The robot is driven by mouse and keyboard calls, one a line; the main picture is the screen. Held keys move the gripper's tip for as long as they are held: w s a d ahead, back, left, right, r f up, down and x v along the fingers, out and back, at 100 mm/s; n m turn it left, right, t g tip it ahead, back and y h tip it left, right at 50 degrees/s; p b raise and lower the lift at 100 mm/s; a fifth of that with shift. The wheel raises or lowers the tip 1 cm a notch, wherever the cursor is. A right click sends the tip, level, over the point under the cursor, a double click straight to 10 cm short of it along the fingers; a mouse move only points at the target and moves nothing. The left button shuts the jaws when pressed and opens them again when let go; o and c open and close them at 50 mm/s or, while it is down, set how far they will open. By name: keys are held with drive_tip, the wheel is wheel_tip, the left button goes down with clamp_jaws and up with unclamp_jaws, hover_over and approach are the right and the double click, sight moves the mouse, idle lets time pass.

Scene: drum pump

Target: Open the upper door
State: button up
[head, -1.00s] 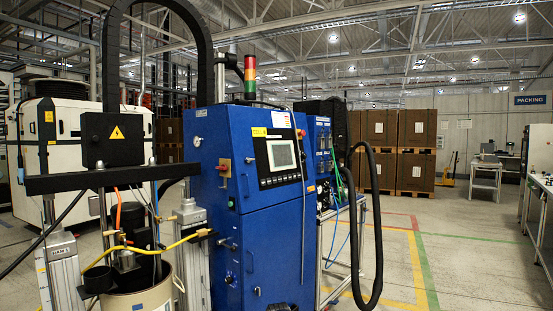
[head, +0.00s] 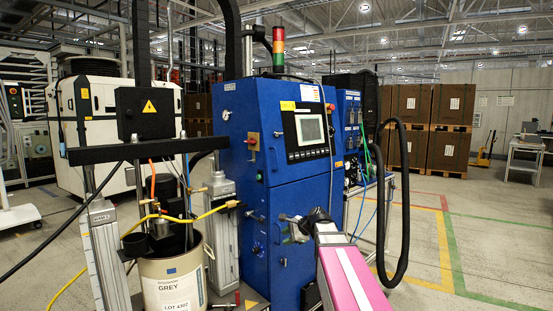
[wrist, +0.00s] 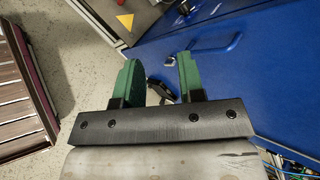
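The blue cabinet stands in the middle of the head view. Its upper door (head: 307,165) carries a screen panel (head: 307,130) and looks closed. The lower front (head: 290,265) is partly hidden behind my arm. My gripper (head: 291,222) is in front of the cabinet, below the screen panel. In the wrist view its two green fingers (wrist: 158,68) stand apart, open. A small dark part (wrist: 160,90) shows between them; I cannot tell whether it belongs to the cabinet. A blue bar handle (wrist: 222,47) lies on the blue surface beyond the fingers, apart from them.
A grey drum (head: 172,275) under a pump frame stands left of the cabinet, with a yellow hose (head: 190,217) reaching towards it. A black hose loop (head: 405,215) hangs at the right. Open floor (head: 500,240) lies farther right. A slatted surface (wrist: 22,90) shows left in the wrist view.

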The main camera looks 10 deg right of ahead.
drive_tip(key=w+d+r+m+t+y, duration=0.2)
drive_tip(key=w+r+m, duration=0.15)
drive_tip(key=r, duration=0.65)
drive_tip(key=w+d+r+m+t+y, duration=0.15)
drive_tip(key=r+m, duration=0.25)
drive_tip(key=r, duration=0.6)
drive_tip(key=w+d+r+m+t+y, duration=0.1)
drive_tip(key=w+r+m+t+y, duration=0.2)
drive_tip(key=r, duration=0.7)
drive_tip(key=shift+m+g+h, duration=0.35)
drive_tip(key=shift+m+h, duration=0.1)
drive_tip(key=x, duration=1)
drive_tip(key=shift+w, duration=0.25)
clamp_jaws()
